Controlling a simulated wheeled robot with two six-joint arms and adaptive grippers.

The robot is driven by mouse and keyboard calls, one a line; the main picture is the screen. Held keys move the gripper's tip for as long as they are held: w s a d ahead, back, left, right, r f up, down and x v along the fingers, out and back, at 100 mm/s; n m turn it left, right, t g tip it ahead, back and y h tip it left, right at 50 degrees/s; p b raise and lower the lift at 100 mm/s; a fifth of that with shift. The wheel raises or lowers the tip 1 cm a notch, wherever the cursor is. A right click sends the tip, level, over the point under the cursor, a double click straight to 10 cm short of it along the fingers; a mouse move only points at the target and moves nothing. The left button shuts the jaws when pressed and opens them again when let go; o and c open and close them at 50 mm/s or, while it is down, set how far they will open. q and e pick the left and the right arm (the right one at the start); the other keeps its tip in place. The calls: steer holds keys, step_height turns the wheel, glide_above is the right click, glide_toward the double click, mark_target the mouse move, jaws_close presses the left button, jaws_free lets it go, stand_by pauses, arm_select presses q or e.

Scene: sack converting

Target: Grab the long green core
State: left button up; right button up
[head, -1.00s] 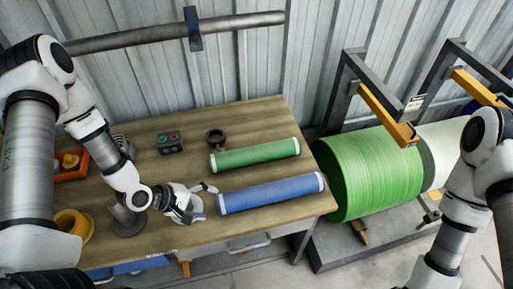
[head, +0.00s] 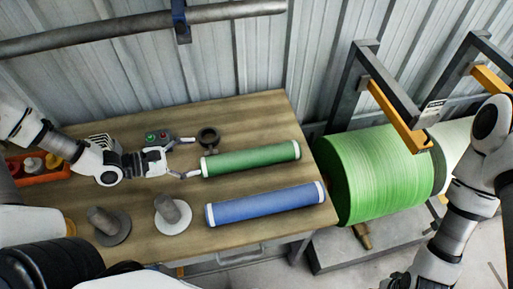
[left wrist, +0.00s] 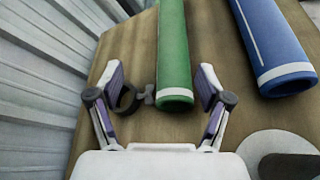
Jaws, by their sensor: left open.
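The long green core (head: 252,159), a green tube with white end bands, lies on the wooden bench with the blue core (head: 265,205) in front of it. My left gripper (head: 193,157) is open at the green core's left end. In the left wrist view, the green core (left wrist: 174,55) runs away from me, its near end between the spread fingers (left wrist: 161,86) with a gap on each side. The blue core (left wrist: 272,45) lies to the right there. My right arm is at the right of the head view, its fingers out of frame.
A dark ring collar (head: 208,138) stands close behind the green core's left end, beside the left finger in the wrist view. A button box (head: 157,139), two grey spindles on discs (head: 172,213) and an orange bin (head: 40,179) share the bench (head: 245,112). A large green roll (head: 375,175) stands right.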

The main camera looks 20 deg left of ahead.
mark_target(206, 168)
arm_select(q)
step_height(206, 168, down, 7)
steer(key=b, duration=0.6)
steer(key=shift+w+d+f+b, duration=0.4)
steer(key=shift+w+b, duration=0.15)
steer(key=shift+w+d+f+b, duration=0.35)
steer(key=shift+w+b, duration=0.15)
steer(key=shift+w+d, duration=0.3)
steer(key=shift+d, duration=0.25)
steer(key=b+x, duration=0.1)
steer(key=x, duration=0.2)
steer(key=shift+w+f, duration=0.15)
steer(key=shift+w, duration=0.25)
steer(key=shift+w+d, duration=0.25)
steer(key=shift+d, duration=0.05)
arm_select(e)
step_height(206, 168, down, 10)
steer(key=shift+w+f, duration=0.15)
steer(key=shift+w, duration=0.05)
arm_select(q)
steer(key=shift+s+a, duration=0.1)
steer(key=shift+c, duration=1.4)
steer(key=c, duration=1)
